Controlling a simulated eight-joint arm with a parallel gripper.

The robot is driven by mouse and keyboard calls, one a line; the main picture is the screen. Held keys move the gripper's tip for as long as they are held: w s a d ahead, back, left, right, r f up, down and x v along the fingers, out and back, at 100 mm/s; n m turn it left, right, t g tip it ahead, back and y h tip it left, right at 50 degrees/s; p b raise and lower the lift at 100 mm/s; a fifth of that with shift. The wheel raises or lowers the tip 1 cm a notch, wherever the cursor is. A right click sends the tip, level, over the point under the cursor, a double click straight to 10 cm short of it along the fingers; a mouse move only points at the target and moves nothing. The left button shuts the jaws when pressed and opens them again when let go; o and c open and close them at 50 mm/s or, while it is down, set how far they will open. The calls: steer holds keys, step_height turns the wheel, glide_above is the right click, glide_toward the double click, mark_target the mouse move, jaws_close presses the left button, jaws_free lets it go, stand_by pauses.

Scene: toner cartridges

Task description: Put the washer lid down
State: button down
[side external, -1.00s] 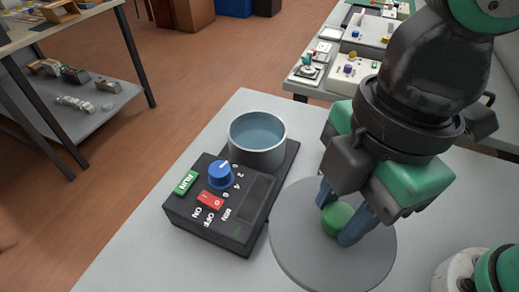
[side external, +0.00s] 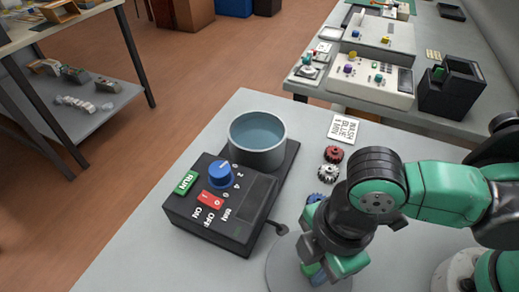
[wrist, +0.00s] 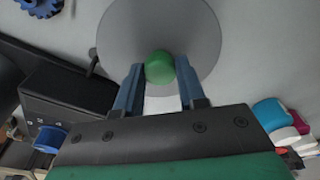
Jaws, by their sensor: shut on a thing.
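The washer lid (side external: 280,262) is a flat grey disc with a green knob. My gripper (side external: 316,270) is shut on the knob, low at the front of the table, right of the washer. In the wrist view the green knob (wrist: 159,66) sits between the two blue fingers, with the lid's disc (wrist: 205,30) around it. I cannot tell whether the disc touches the table. The washer is a black box (side external: 222,208) with a blue dial, green RUN button and red switch. Its round metal tub (side external: 258,153) is uncovered and holds bluish liquid.
A red gear (side external: 333,154), a white gear (side external: 328,173) and a partly hidden blue gear (side external: 315,199) lie right of the washer. A card (side external: 345,129) reading WASH BLUE 1 MIN lies behind them. The table's left front is clear.

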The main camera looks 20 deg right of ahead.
steer(key=shift+f, duration=1.1)
steer(key=c, duration=0.5)
jaws_free()
steer(key=shift+f, duration=0.1)
step_height(320, 180, up, 12)
steer(key=d, duration=0.2)
steer(key=w+d+m+t, duration=0.3)
steer(key=w+d+m, duration=0.2)
steer(key=d+m, duration=0.4)
steer(key=w+d+m+t+h, duration=0.1)
steer(key=w+d+m+t, duration=0.3)
steer(key=d+m, duration=0.5)
steer(key=shift+w+d+f, duration=0.15)
steer(key=shift+w+d, duration=0.45)
steer(key=shift+w, duration=0.65)
